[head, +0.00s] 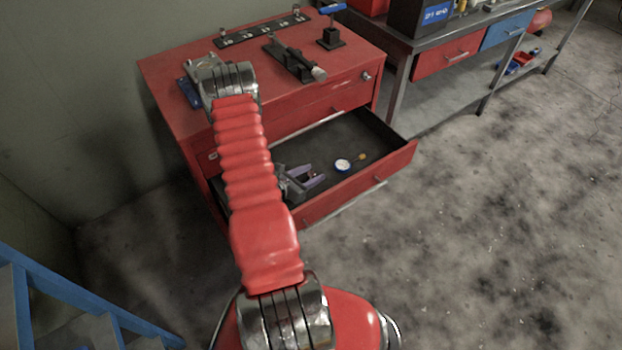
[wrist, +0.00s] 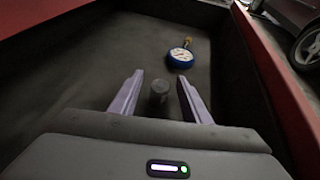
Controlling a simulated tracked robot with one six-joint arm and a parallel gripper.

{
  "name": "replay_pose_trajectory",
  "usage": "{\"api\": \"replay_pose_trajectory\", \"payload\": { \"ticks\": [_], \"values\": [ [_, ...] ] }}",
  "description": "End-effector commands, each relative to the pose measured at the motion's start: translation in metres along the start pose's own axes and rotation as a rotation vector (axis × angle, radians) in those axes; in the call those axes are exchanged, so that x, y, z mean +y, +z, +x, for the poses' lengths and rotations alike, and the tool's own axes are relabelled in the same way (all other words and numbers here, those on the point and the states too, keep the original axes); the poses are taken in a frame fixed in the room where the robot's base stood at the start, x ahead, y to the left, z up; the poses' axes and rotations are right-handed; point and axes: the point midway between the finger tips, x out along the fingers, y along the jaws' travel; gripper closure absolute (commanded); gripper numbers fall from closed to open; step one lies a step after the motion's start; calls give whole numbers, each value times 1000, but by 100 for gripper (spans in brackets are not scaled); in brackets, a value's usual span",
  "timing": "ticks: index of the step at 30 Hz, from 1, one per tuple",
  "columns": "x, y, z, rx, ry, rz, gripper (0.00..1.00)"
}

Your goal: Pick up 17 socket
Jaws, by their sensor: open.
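My gripper (head: 312,176) is inside the open drawer (head: 378,160) of the red cabinet, at its left part. In the wrist view my gripper (wrist: 160,82) has its two purple fingers spread apart. A small dark grey cylinder, which looks like a socket (wrist: 158,94), stands on the drawer floor. It appears between the fingers, with a gap visible on either side. I cannot read a size on it. In the head view I cannot make out this socket near the gripper.
A round gauge (head: 342,165) with a blue rim and brass fitting lies in the drawer ahead of the fingers; it also shows in the wrist view (wrist: 181,57). Drawer walls enclose the gripper. On the cabinet top are a numbered rail (head: 262,33) and a black tool (head: 294,60).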

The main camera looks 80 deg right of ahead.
Motion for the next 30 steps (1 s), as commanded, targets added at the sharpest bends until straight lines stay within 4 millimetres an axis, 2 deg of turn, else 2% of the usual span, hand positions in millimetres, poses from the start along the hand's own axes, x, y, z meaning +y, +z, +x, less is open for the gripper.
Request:
{"api": "replay_pose_trajectory", "payload": {
  "ticks": [15, 30],
  "values": [
    [0, 0, 0, 0, 0, 0, 57],
    [0, 0, 0, 0, 0, 0, 92]
  ]
}}
